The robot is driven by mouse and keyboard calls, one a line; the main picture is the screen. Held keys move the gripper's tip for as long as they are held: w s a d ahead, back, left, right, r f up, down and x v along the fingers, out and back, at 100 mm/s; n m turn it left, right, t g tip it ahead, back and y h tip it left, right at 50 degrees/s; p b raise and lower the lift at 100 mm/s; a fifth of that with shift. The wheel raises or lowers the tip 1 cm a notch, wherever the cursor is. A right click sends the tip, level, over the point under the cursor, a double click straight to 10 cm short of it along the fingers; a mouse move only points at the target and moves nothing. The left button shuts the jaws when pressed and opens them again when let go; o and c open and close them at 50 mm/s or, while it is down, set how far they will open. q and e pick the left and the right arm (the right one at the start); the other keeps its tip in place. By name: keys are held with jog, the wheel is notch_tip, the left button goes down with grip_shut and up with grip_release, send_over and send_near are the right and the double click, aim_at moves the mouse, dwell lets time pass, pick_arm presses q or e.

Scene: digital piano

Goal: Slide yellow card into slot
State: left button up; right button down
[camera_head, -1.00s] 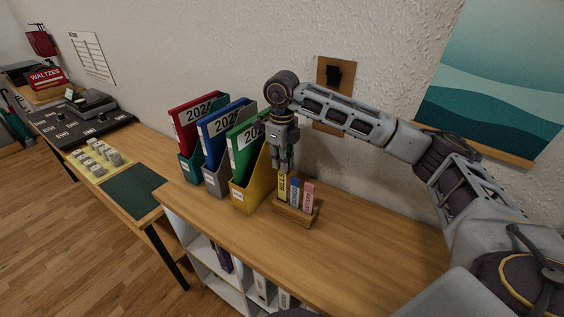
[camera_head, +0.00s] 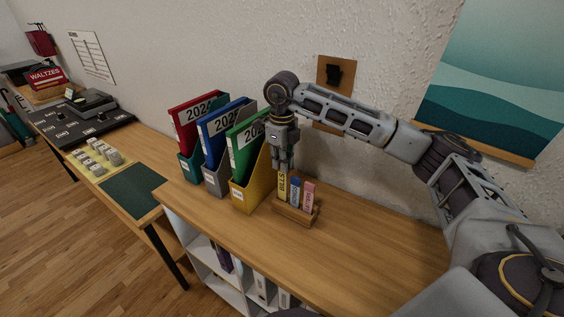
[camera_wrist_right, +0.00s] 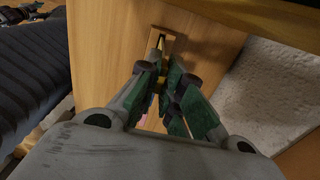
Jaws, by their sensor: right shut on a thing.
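The yellow card (camera_head: 282,187), with dark lettering, stands upright at the left end of a small wooden holder (camera_head: 291,215) on the wooden shelf top. A blue card (camera_head: 294,191) and a pink card (camera_head: 308,196) stand beside it in the same holder. My right gripper (camera_head: 283,168) points straight down and is shut on the top of the yellow card. In the right wrist view, my right gripper (camera_wrist_right: 160,74) has its fingers close together over the yellow card (camera_wrist_right: 161,44). The card's lower edge is hidden, so its depth in the holder cannot be told. My left gripper is out of view.
A yellow file box (camera_head: 252,192) with a green binder stands close left of the holder, with blue and red binders beyond it. A wooden wall plate (camera_head: 330,108) with a black fitting is behind my arm. The shelf top (camera_head: 360,240) is clear to the right.

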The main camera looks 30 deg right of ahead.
jog(key=shift+f+b, duration=0.6)
jog(key=shift+f, duration=0.35)
dwell(1.3)
jog(key=c, duration=1.5)
grip_release()
jog(key=shift+r, duration=0.1)
jog(key=shift+r+p, duration=1.7)
jog(key=shift+r, duration=1.2)
